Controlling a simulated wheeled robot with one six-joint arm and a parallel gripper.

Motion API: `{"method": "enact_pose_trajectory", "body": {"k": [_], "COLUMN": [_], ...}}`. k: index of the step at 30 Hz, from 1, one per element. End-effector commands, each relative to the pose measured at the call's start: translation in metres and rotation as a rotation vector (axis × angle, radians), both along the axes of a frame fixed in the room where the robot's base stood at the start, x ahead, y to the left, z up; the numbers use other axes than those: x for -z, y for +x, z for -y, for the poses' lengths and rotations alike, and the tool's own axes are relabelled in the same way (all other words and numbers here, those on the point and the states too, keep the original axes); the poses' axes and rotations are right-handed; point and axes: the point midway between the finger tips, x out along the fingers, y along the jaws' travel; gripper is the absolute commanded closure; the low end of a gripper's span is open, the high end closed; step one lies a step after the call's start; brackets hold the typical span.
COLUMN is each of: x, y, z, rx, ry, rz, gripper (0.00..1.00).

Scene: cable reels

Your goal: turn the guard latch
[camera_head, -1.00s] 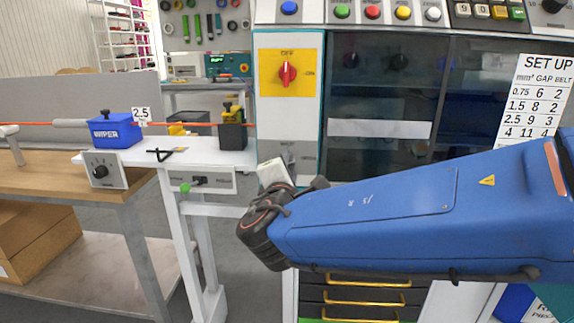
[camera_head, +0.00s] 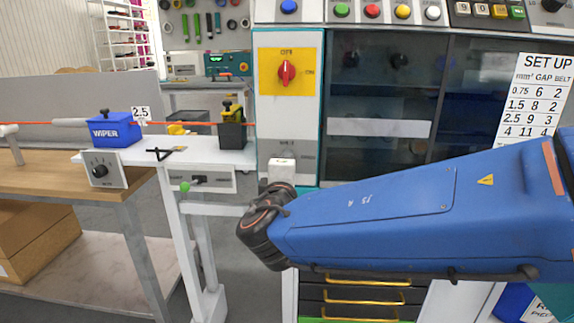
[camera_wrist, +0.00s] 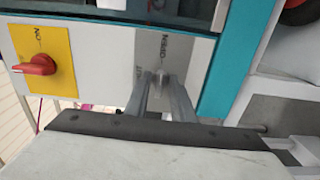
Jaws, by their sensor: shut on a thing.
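The guard latch (camera_wrist: 159,74) is a small light-coloured knob on the pale panel (camera_wrist: 105,45), beside small dark lettering. In the wrist view my gripper (camera_wrist: 161,86) has its two grey fingers shut on the latch, one finger on each side. The fingers cover most of the latch, so its exact angle is hard to tell. In the head view the white body of my gripper (camera_head: 282,168) is upright in front of the lower panel and hides the latch.
A red rotary switch (camera_head: 287,72) on a yellow plate is above the latch. A dark glazed guard (camera_head: 385,105) is to the right. A white bench with a blue wiper block (camera_head: 115,130) and an orange cable is to the left. Yellow-handled drawers (camera_head: 355,295) are below.

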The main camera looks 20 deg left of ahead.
Motion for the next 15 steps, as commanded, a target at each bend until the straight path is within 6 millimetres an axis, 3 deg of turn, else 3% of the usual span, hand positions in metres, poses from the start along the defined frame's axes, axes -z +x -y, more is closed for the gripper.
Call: {"method": "enact_pose_trajectory", "body": {"k": [6, 7, 15], "x": [0.0021, 0.0021, 0.0010], "y": [-0.0002, -0.0002, -0.0002], "z": [0.0005, 0.0005, 0.0002], "rx": [0.001, 0.001, 0.000], "ry": [-0.003, -0.003, -0.002], "rz": [-0.002, -0.002, -0.001], "gripper": [1.00, 0.73, 0.72]}}
